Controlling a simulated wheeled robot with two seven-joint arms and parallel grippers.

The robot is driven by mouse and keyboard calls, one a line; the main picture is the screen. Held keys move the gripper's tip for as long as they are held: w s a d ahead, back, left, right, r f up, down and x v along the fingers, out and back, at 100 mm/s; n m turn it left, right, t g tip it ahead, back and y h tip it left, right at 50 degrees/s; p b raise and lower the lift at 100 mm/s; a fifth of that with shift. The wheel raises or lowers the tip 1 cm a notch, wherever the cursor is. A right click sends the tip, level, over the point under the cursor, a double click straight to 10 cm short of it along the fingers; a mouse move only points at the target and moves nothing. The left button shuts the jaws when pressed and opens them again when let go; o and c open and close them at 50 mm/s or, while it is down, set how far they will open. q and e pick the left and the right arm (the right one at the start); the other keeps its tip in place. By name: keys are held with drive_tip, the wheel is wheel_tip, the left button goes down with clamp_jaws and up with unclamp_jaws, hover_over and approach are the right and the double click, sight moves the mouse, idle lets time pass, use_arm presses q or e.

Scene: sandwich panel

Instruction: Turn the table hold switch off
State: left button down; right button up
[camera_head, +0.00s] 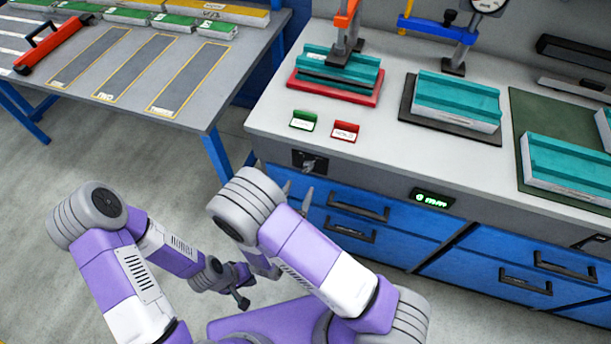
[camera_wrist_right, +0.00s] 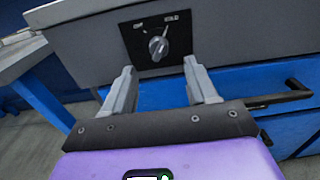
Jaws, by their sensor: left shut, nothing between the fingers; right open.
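The table hold switch is a grey rotary knob (camera_wrist_right: 158,47) on a black plate at the left end of the bench front. In the wrist view a white label sits at each side above the knob; the right one seems to read HOLD. The knob looks tilted slightly toward that right label. In the head view the switch (camera_head: 310,162) is partly in shadow. My right gripper (camera_wrist_right: 163,88) is open, its two fingers below the knob and apart from it. It also shows in the head view (camera_head: 296,197). My left gripper (camera_head: 243,302) is shut and empty, low over the floor.
Blue drawers with dark handles (camera_head: 358,207) lie below the switch. A lit green display (camera_head: 432,198) is farther right. On the bench (camera_head: 400,155) stand a green sign (camera_head: 303,120), a red sign (camera_head: 345,131) and teal-topped blocks (camera_head: 455,98). A second table (camera_head: 210,95) stands left.

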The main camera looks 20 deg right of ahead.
sight(305, 172)
drive_tip(key=b+x, duration=0.1)
drive_tip(key=x, duration=0.6)
drive_tip(key=shift+w, duration=0.2)
drive_tip(key=c, duration=1)
drive_tip(key=shift+r+n+p, duration=0.2)
drive_tip(key=shift+n+p, duration=1.35)
drive_tip(key=shift+n, duration=0.25)
drive_tip(key=shift+c, duration=0.2)
drive_tip(key=n+p, duration=0.2)
drive_tip(key=n, duration=0.1)
drive_tip(key=shift+n+p, duration=0.4)
drive_tip(key=n+p, duration=0.2)
drive_tip(key=n, duration=0.1)
drive_tip(key=shift+a+f, duration=0.1)
drive_tip(key=shift+f+n+p, duration=0.15)
drive_tip(key=shift+n+p, duration=0.65)
drive_tip(key=shift+n, duration=0.9)
